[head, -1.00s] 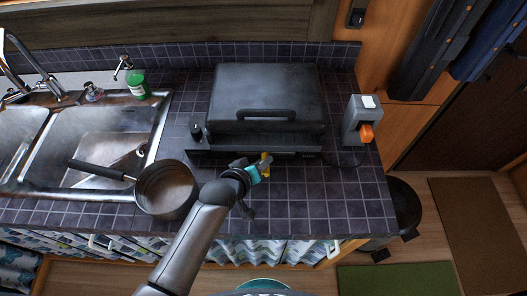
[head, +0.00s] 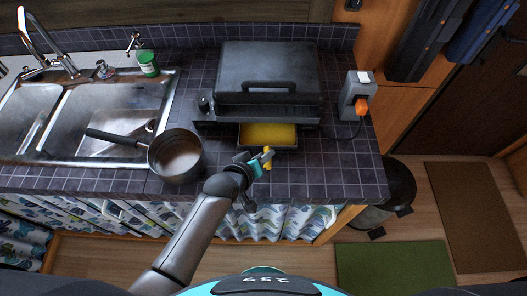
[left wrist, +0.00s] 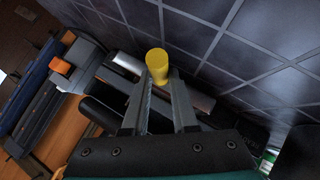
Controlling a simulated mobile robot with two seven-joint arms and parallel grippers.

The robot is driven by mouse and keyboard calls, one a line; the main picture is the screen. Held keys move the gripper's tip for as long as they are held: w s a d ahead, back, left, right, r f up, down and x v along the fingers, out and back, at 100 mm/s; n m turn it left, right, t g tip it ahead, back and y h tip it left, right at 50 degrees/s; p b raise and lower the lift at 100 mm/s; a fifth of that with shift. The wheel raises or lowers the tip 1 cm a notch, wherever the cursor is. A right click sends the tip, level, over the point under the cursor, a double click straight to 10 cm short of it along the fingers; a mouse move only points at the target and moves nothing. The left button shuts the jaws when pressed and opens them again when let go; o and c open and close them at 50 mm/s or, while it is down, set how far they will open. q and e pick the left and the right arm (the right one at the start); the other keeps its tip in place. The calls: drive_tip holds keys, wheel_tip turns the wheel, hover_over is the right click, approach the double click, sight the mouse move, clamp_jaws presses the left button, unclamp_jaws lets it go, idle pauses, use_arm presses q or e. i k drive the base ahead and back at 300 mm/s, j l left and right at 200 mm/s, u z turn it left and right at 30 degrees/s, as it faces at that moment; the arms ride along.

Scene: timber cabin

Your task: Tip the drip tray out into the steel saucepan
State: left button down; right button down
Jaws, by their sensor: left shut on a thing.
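The drip tray (head: 293,147) is a dark shallow tray with yellow inside. In the head view it is drawn partly out from under the front of the closed grill. My left gripper (head: 263,161) is shut on its yellow handle (head: 267,155), in front of the tray. In the left wrist view the yellow handle (left wrist: 157,64) shows between the fingers (left wrist: 159,100). The steel saucepan (head: 176,156) stands upright on the counter, left of the gripper, its long dark handle pointing left over the sink. My right gripper is not in view.
The black grill (head: 268,78) stands behind the tray. A grey switch box (head: 357,95) with an orange part is to its right. The sink (head: 105,115) and a green bottle (head: 148,64) are at left. Tiled counter (head: 340,180) is free at right.

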sight(177, 156)
drive_tip(key=k, duration=1.1)
